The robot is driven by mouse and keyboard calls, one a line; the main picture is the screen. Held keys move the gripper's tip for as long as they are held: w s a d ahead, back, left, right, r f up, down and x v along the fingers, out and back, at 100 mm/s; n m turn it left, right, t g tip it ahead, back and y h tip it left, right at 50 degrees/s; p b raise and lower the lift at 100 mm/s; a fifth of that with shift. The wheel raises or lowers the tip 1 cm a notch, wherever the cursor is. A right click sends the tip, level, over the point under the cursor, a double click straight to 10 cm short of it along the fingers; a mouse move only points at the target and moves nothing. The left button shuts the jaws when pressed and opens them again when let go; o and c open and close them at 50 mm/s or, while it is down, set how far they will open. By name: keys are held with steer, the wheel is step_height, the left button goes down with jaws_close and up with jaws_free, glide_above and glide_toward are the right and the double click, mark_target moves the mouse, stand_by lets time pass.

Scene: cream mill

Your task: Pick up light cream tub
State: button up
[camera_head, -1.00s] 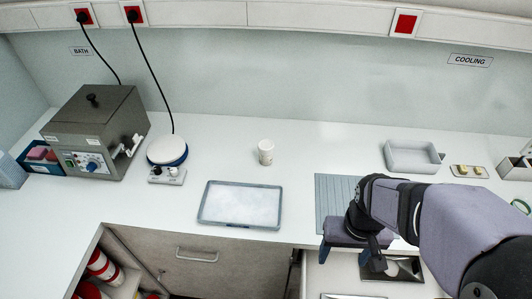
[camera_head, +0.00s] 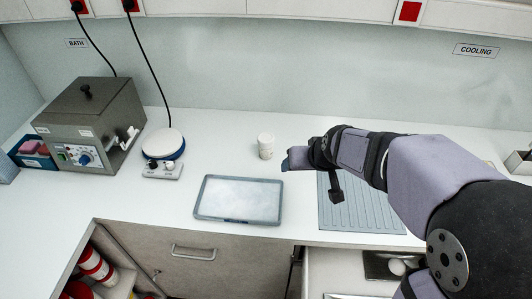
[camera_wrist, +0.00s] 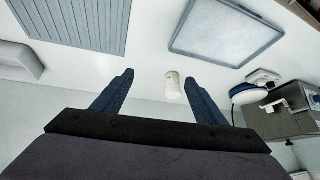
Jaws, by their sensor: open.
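A small white tub (camera_head: 265,146) stands upright on the counter behind the shallow tray in the head view. I cannot read a label on it, so I cannot tell if it is the light cream one. My gripper (camera_head: 287,160) is just to the right of the tub in that view, apart from it. In the wrist view my gripper (camera_wrist: 160,86) has its two blue fingers spread wide with nothing held. The tub (camera_wrist: 172,87) shows there between the fingers, nearer the right one, and farther off than the fingertips.
A grey-rimmed tray (camera_head: 238,199) lies in front of the tub. A ribbed grey mat (camera_head: 375,215) lies under my arm. A round-topped white device (camera_head: 163,144) and a grey bath (camera_head: 90,125) stand at left. An open drawer (camera_head: 345,272) is below the counter.

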mark_target(266, 147)
steer(key=w+a+r+t+b, duration=0.1)
steer(key=w+a+t+b, duration=0.25)
steer(key=w+a, duration=0.35)
steer(key=w+a+t+b, duration=0.3)
steer(key=w+a+t, duration=0.1)
steer(key=w, duration=0.6)
steer(key=shift+t+y, duration=0.25)
steer(key=shift+y, duration=0.05)
step_height(266, 147, down, 12)
steer(key=shift+a+f+p, duration=0.15)
steer(key=shift+p, duration=0.25)
steer(key=shift+w, duration=0.15)
steer(key=shift+p+x, duration=0.4)
steer(key=shift+x, duration=0.55)
steer(key=shift+w, duration=0.1)
steer(key=p+x, duration=0.2)
steer(key=x, duration=0.1)
steer(key=shift+w, duration=0.2)
steer(key=shift+p+x, duration=0.3)
steer(key=shift+x, duration=0.5)
